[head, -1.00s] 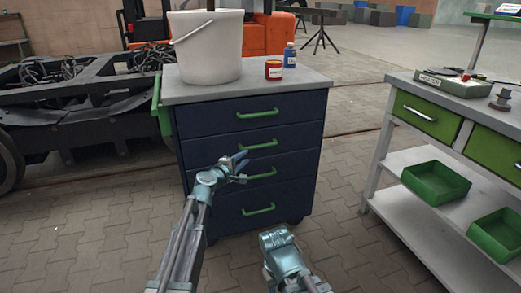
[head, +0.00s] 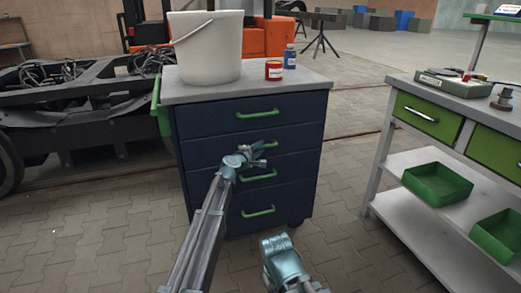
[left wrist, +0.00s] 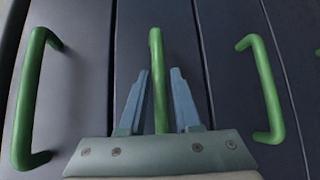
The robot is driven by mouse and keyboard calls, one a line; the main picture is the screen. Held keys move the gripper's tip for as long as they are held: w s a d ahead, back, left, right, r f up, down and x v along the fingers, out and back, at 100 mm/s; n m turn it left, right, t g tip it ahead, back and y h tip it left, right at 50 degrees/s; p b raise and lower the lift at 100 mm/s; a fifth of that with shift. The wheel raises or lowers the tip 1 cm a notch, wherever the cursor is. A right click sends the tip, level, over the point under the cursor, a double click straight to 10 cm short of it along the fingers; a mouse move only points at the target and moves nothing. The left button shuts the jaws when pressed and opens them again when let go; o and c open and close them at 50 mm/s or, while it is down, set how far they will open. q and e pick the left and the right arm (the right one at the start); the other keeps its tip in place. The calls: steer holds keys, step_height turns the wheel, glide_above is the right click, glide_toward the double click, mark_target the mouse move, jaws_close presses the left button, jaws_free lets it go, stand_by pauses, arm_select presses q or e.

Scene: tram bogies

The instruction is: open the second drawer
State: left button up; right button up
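The dark blue drawer cabinet (head: 215,150) stands in the middle of the head view with its drawers shut. The second drawer's green handle (head: 287,144) is partly hidden behind my left gripper (head: 262,155). In the left wrist view the blue fingers of my left gripper (left wrist: 160,75) stand open on either side of this handle (left wrist: 156,48), with a gap on each side. The top drawer's handle (left wrist: 28,100) is to the left there, and the third drawer's handle (left wrist: 265,90) to the right. My right arm shows low in the head view; its fingers do not show.
A white bucket (head: 207,48), a red tin (head: 273,70) and a blue bottle (head: 290,57) stand on the cabinet top (head: 235,88). A workbench (head: 398,170) with green bins stands to the right. Paved floor (head: 335,210) is clear between them.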

arm_select(q)
steer(key=shift+w+d, duration=0.15)
steer(key=shift+w, duration=0.1)
steer(key=shift+c, duration=0.4)
jaws_close()
steer(key=shift+s, duration=0.1)
stand_by(0.8)
